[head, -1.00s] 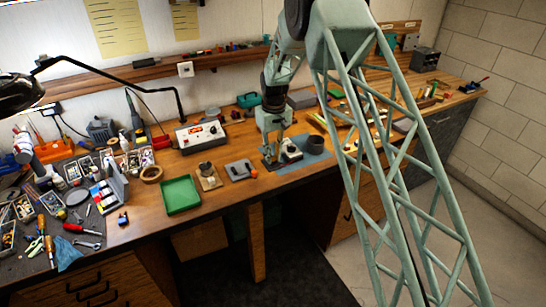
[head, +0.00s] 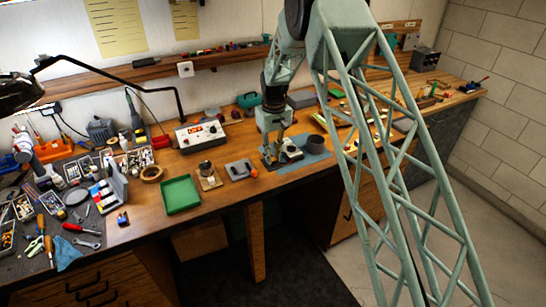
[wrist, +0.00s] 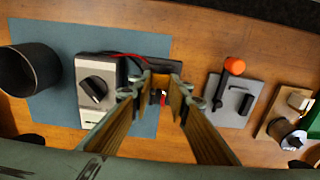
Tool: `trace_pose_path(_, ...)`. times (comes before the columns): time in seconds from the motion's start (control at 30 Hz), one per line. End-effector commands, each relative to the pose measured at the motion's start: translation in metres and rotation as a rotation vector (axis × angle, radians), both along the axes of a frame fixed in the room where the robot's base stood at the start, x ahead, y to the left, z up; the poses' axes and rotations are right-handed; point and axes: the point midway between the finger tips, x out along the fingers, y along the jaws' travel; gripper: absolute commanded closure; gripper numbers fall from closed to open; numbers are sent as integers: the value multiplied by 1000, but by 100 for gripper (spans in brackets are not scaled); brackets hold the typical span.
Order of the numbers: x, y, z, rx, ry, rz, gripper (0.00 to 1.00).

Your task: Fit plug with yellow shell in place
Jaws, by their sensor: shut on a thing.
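My gripper (wrist: 161,84) is low over the bench at the edge of a blue mat (wrist: 60,35). Its fingers are closed on a small piece, mostly hidden between the tips; it appears to be the plug with the yellow shell, but its shape is not clear. A bit of red and white shows just below the tips. Beside the gripper, on the mat, stands a grey-white device (wrist: 96,85) with a black knob. A red wire runs from it to a dark part (wrist: 150,68) at the fingertips. In the head view my gripper (head: 267,158) is left of the device (head: 290,151).
A dark cup (wrist: 28,70) stands on the mat past the device. A grey plate (wrist: 236,100) with an orange-tipped lever is on the gripper's other side. A wooden block with a metal cylinder (head: 208,175) and a green tray (head: 181,195) lie further left in the head view.

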Motion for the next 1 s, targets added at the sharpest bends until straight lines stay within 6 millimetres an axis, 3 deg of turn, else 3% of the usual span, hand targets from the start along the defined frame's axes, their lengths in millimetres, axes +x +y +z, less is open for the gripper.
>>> trace_pose_path(0.83,0,0,-10,0,0,0,89)
trace_pose_path(0.87,0,0,-10,0,0,0,81)
trace_pose_path(1.0,0,0,-10,0,0,0,68)
